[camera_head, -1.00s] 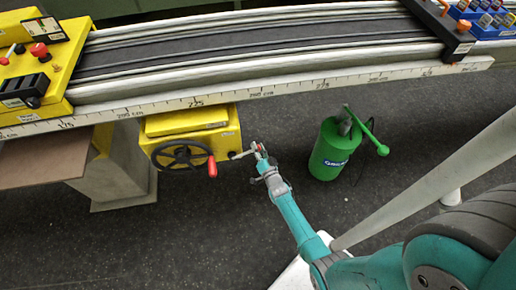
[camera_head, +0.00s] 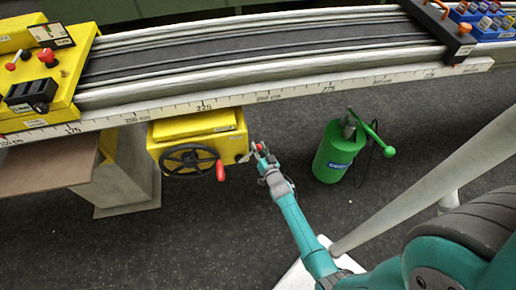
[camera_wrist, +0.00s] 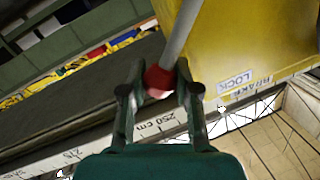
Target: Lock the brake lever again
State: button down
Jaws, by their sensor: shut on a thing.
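The brake lever shows in the wrist view as a grey rod (camera_wrist: 179,32) with a red knob (camera_wrist: 158,82) at its end. My gripper (camera_wrist: 158,78) is shut on the red knob, with a finger on each side of it. The rod runs up beside the yellow box (camera_wrist: 240,45), which bears the labels LOCK (camera_wrist: 235,81) and BRAKE. In the head view my gripper (camera_head: 259,150) is at the right side of the yellow box (camera_head: 195,128); the lever is small and partly hidden there.
A black handwheel (camera_head: 188,160) with a red handle (camera_head: 220,171) is on the box front, left of my gripper. A green pump can (camera_head: 335,152) stands on the floor to the right. The long ruled rail (camera_head: 290,88) runs above. Dark floor lies open in front.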

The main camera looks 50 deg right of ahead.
jog(key=c, duration=0.8)
grip_release()
jog(key=v, duration=1.2)
